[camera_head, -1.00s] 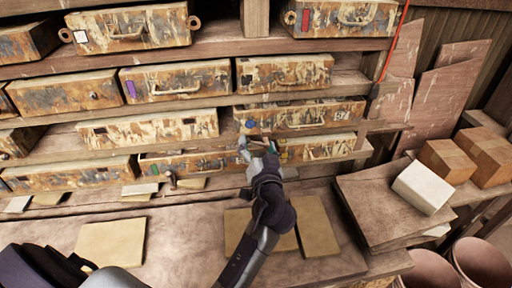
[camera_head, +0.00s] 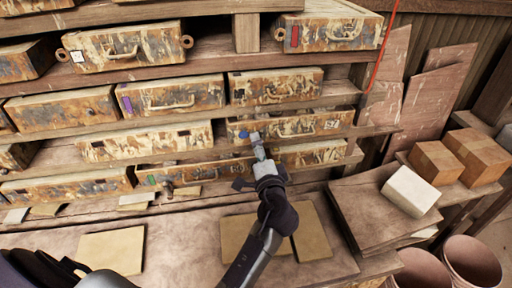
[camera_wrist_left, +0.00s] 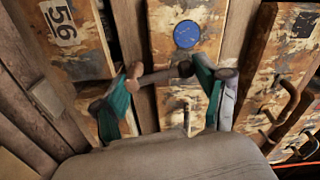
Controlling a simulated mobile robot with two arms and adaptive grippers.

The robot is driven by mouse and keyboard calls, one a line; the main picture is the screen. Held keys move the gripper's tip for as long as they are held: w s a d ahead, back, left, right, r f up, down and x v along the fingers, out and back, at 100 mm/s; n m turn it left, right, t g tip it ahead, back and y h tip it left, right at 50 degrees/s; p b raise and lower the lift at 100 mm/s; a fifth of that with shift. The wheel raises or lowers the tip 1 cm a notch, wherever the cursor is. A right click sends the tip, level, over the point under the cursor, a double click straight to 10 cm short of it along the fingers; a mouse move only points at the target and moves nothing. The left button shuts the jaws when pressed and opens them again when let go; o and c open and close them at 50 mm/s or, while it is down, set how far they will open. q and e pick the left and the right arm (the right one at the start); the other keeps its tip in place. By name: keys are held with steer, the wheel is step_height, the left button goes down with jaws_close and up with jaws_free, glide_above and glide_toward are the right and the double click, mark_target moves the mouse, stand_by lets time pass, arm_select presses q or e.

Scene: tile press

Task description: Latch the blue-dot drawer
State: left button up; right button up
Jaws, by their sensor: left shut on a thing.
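The blue-dot drawer (camera_head: 282,125) is a rust-and-cream box front with a bar handle, on the middle-right shelf. Its blue dot (camera_head: 243,134) is near its left end and shows clearly in the left wrist view (camera_wrist_left: 187,34). My left gripper (camera_head: 257,147) is at that front, just right of and below the dot. In the left wrist view its teal-padded fingers (camera_wrist_left: 172,78) stand either side of a short brown bar with a rounded end (camera_wrist_left: 160,76), and are shut on it. How far the bar is turned is unclear. My right gripper is not in view.
A purple-marked drawer (camera_head: 172,96) and a green-marked drawer (camera_head: 195,172) are close by. The bench (camera_head: 180,240) below holds flat tan tiles (camera_head: 110,250). A white block (camera_head: 411,190) and wooden blocks (camera_head: 437,162) stand at right.

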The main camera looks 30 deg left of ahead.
arm_select(q)
steer(key=shift+w+d+f+m+p, duration=0.15)
steer(key=shift+m+p, duration=0.1)
steer(key=shift+m, duration=0.35)
steer(key=shift+w+d+f+m+p, duration=0.1)
steer(key=shift+d+m+p, duration=0.1)
steer(key=shift+m, duration=0.4)
steer(key=shift+s+f, duration=0.1)
steer(key=o, duration=1.1)
